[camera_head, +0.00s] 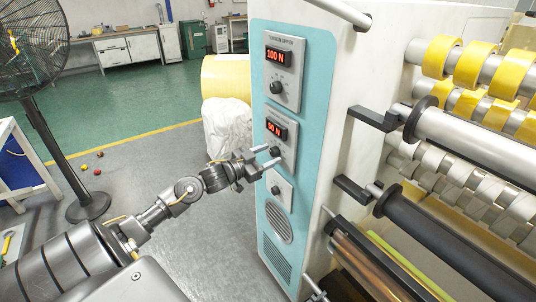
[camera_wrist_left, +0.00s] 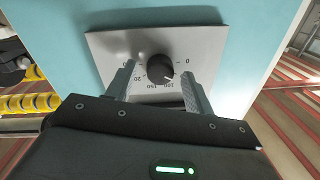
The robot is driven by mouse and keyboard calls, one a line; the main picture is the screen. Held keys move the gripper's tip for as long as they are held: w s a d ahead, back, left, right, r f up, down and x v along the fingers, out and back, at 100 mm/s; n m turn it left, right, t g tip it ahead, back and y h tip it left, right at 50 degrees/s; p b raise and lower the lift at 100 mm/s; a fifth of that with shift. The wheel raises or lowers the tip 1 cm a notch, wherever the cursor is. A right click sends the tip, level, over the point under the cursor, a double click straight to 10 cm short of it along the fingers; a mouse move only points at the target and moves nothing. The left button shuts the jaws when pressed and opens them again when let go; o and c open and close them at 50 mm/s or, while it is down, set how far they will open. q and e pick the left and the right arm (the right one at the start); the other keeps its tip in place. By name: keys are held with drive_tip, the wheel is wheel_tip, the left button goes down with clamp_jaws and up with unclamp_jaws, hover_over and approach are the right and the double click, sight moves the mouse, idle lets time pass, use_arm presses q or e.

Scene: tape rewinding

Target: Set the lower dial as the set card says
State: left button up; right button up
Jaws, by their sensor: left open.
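The lower dial (camera_head: 275,151) is a dark round knob under a red display reading 50 N (camera_head: 275,127) on the machine's turquoise front. In the left wrist view, a black dial (camera_wrist_left: 160,68) sits on a grey plate with a printed scale; 0 and 150 are legible. My left gripper (camera_head: 268,157) is at the lower dial. Its jaws are open, with one finger on each side of the knob in the left wrist view (camera_wrist_left: 158,76). I cannot tell whether the fingers touch it. I cannot make out a set card. My right gripper is not in view.
The upper dial (camera_head: 277,88) sits below a display reading 100 N (camera_head: 276,56). A smaller panel (camera_head: 279,188) is below the lower dial. Rollers with yellow tape (camera_head: 442,56) and black handles (camera_head: 372,119) project to the right. A fan (camera_head: 88,206) stands left on open floor.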

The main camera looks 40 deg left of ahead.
use_arm(q)
drive_tip(key=shift+w, duration=0.2)
drive_tip(key=c, duration=1)
